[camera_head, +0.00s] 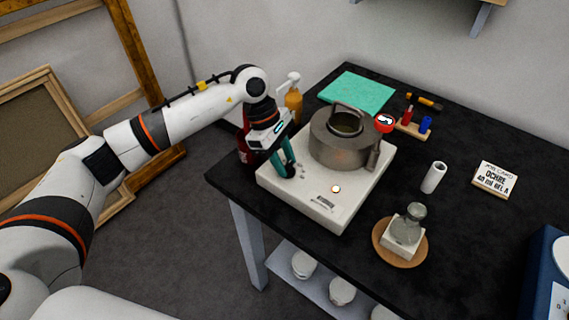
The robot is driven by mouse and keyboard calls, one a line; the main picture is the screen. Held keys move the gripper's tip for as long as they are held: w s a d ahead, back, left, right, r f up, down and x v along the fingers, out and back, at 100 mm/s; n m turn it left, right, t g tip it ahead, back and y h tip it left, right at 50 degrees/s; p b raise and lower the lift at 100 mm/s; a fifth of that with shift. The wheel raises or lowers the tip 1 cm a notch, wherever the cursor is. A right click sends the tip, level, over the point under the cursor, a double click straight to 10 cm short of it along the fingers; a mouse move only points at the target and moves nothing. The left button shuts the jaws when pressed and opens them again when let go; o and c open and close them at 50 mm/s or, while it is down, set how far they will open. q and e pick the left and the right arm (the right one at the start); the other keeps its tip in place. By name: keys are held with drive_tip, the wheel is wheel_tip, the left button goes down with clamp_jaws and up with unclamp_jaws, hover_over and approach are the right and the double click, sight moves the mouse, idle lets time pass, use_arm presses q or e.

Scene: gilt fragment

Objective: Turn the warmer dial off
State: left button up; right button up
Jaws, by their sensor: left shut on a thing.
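The warmer (333,207) is a white, box-shaped unit on the black table, with a small light (336,189) on its top. A grey metal pot (335,150) stands on it. My left gripper (287,172) reaches down at the warmer's left corner, its teal fingers shut on a small dark dial (291,173). The fingers hide most of the dial, so I cannot tell its setting. My right gripper is not in view.
A glass bottle on a white block stands on a round wooden board (381,249) in front. A white cylinder (433,178) and a card sign (494,180) are at the right. A green mat (356,92), pump bottle (293,103) and dark red bottle (246,146) are near the warmer.

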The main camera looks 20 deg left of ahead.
use_arm(q)
drive_tip(key=n+b, duration=0.1)
drive_tip(key=n, duration=0.1)
drive_tip(key=n+t+b, duration=0.1)
drive_tip(key=shift+s+f+n+t, duration=0.2)
drive_tip(key=shift+n+t, duration=0.1)
drive_tip(key=shift+n, duration=0.1)
drive_tip(key=n+t+b, duration=0.1)
drive_tip(key=n+b, duration=0.2)
drive_tip(key=shift+s+n+y, duration=0.1)
drive_tip(key=shift+n+y, duration=0.2)
drive_tip(key=n+t+b, duration=0.1)
drive_tip(key=n+b, duration=0.1)
drive_tip(key=n, duration=0.1)
drive_tip(key=shift+s+d+y, duration=0.1)
drive_tip(key=shift+d+y, duration=0.05)
drive_tip(key=shift+y, duration=0.15)
drive_tip(key=shift+r+n+t+y+b, duration=0.15)
drive_tip(key=shift+n+t+y+b, duration=0.3)
drive_tip(key=shift+n+b, duration=0.65)
drive_tip(key=shift+n, duration=0.3)
drive_tip(key=o, duration=1)
drive_tip(key=shift+s, duration=0.1)
drive_tip(key=shift+r, duration=0.1)
